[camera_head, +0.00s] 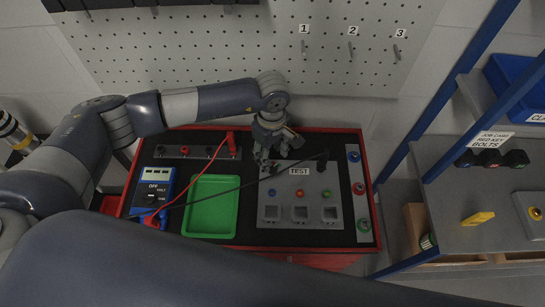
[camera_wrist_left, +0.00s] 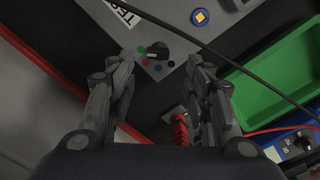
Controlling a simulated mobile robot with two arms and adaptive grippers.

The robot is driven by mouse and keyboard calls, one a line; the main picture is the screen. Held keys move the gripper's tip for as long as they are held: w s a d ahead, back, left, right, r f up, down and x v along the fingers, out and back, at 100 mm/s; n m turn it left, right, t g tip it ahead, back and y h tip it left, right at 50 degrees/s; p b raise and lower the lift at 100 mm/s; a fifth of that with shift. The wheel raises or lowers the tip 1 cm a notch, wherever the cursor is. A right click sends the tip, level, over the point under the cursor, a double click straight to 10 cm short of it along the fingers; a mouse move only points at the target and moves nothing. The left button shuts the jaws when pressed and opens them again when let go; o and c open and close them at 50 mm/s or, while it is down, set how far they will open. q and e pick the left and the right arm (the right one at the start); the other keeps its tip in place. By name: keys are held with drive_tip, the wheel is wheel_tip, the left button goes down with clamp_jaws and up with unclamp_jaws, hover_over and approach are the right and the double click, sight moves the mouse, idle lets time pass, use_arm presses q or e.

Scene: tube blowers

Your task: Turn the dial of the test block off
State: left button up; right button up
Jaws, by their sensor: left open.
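The grey test block (camera_head: 268,215) has a TEST label, coloured buttons and square sockets. Its black dial (camera_wrist_left: 158,49) shows in the left wrist view, with coloured dots around its near side. My left gripper (camera_head: 272,160) is at the block's far left corner in the head view and seems to hide the dial there. In the left wrist view my left gripper (camera_wrist_left: 160,62) is open and empty, with the dial between its fingertips in the picture. I cannot tell whether they touch it. My right gripper is not in view.
A black lead (camera_head: 240,187) crosses the block close to the gripper. A red probe (camera_head: 232,145) stands left of it. A green tray (camera_head: 210,207) and a blue meter (camera_head: 152,190) lie to the left. A pegboard (camera_head: 200,55) rises behind; a shelf (camera_head: 470,200) stands right.

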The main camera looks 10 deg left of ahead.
sight(272, 166)
use_arm(q)
drive_tip(key=f, duration=0.2)
drive_tip(key=f+p, duration=0.1)
drive_tip(key=f, duration=0.1)
drive_tip(key=shift+w+f, duration=0.2)
drive_tip(key=shift+f, duration=0.1)
drive_tip(key=shift+s+f, duration=0.1)
drive_tip(key=shift+f, duration=0.65)
drive_tip(key=shift+c, duration=0.3)
drive_tip(key=c, duration=1)
